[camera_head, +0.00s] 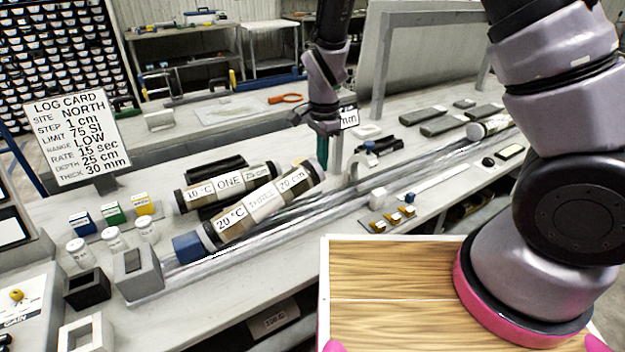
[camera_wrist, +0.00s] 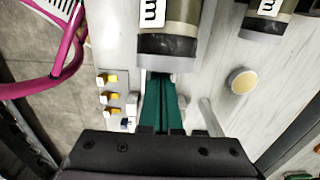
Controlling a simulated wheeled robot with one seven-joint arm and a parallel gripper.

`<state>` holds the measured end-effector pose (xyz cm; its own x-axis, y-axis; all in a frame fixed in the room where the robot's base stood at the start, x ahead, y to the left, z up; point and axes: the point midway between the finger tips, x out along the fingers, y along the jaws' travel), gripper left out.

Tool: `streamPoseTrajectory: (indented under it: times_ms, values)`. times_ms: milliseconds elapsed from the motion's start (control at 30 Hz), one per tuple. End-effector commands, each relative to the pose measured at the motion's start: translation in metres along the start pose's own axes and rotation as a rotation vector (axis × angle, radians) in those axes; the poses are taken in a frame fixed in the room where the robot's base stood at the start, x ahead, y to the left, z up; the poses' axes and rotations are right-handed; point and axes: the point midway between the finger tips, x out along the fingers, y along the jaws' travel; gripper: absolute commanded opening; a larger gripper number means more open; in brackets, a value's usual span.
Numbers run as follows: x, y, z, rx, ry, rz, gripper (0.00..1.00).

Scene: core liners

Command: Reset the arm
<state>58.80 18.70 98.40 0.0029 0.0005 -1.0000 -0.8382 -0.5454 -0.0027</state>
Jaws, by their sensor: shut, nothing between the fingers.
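My gripper (camera_head: 322,160) hangs from my arm over the workbench, left of the upright frame, with its green fingers pointing down. In the wrist view my gripper (camera_wrist: 161,85) has its two green fingers together with nothing between them. The fingertips appear close to the dark-capped end of a labelled core tube (camera_wrist: 168,48); I cannot tell whether they touch. In the head view, the core tube marked THREE, 20 °C (camera_head: 262,205) and the one marked ONE, 10 °C (camera_head: 228,187) lie left of and in front of the gripper.
A log card (camera_head: 78,130) stands at the left. Clear rails (camera_head: 300,227) run along the bench. Small boxes (camera_head: 112,212) and white jars (camera_head: 112,238) stand at the left front. A small tray with yellow-topped pieces (camera_head: 393,218) lies near the front edge. A wooden-topped surface (camera_head: 390,270) is in front.

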Motion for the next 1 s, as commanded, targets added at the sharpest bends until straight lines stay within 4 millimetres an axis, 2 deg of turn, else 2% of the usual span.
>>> streamPoseTrajectory:
  times_ms: [267,367,467,533,667,800,1000]
  values:
    - [-0.017,0.0,-0.013,0.0,-0.005,-0.005,0.0]
    - [-0.035,0.001,-0.022,-0.014,-0.024,-0.028,0.0]
    - [-0.072,0.005,-0.038,-0.046,-0.057,-0.077,0.0]
    - [-0.104,0.011,-0.053,-0.082,-0.077,-0.126,0.0]
    - [-0.16,0.032,-0.08,-0.158,-0.092,-0.217,0.0]
    - [-0.214,0.062,-0.105,-0.245,-0.069,-0.319,0.0]
    - [-0.278,0.118,-0.132,-0.373,0.03,-0.445,0.0]
